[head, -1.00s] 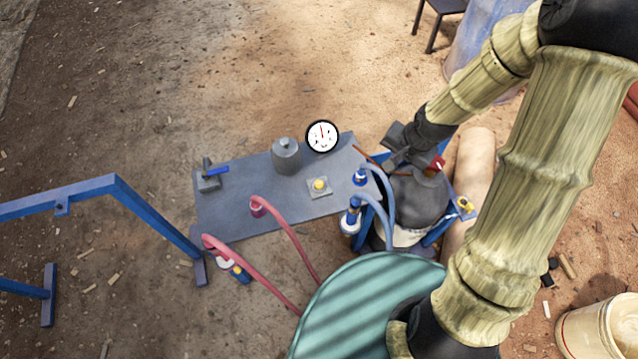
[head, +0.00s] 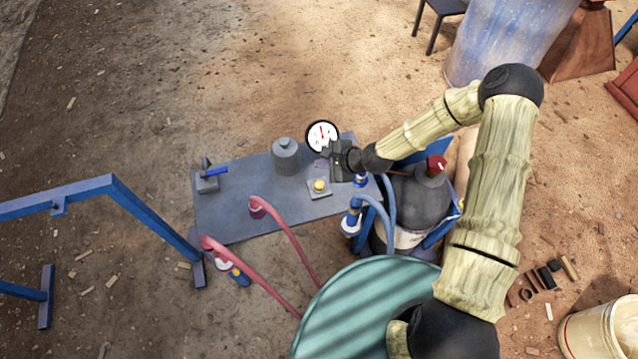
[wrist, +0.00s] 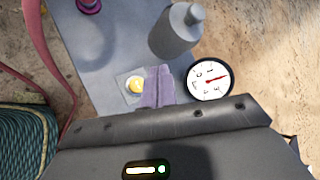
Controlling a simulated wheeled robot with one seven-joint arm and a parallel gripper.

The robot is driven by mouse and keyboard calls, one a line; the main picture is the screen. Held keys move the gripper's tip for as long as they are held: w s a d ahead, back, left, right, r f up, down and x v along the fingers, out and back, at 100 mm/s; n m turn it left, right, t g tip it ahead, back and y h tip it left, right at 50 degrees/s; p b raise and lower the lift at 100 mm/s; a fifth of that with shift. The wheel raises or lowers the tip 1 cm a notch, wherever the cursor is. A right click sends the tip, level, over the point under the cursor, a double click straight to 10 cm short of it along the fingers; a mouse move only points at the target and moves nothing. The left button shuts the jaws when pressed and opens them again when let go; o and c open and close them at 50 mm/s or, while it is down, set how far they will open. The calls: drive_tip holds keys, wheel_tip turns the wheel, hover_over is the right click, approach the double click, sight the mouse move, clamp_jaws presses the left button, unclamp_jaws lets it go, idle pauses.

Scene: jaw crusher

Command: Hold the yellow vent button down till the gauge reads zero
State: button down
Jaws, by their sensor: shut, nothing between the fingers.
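The yellow vent button (head: 319,185) sits on a small square plate on the grey panel; it also shows in the wrist view (wrist: 135,85). The round white gauge (head: 322,134) with a red needle stands at the panel's back edge. In the wrist view the gauge (wrist: 210,79) faces me and its needle lies away from the zero mark, though the digits are hard to read. My gripper (head: 321,164), with purple fingertips, is shut and empty. It is just behind the button in the head view and beside it in the wrist view (wrist: 156,84), not seen pressing it.
A grey canister (head: 286,157) and a blue-handled valve (head: 210,176) stand on the panel (head: 240,205). A dark cylinder with a red knob (head: 435,166) stands right of the panel.

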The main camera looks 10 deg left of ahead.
sight(323, 185)
drive_tip(key=shift+f, duration=0.1)
wheel_tip(323, 185, down, 9)
drive_tip(key=b, duration=0.7)
idle(1.9)
drive_tip(key=shift+d+f, duration=0.1)
drive_tip(key=shift+f, duration=0.15)
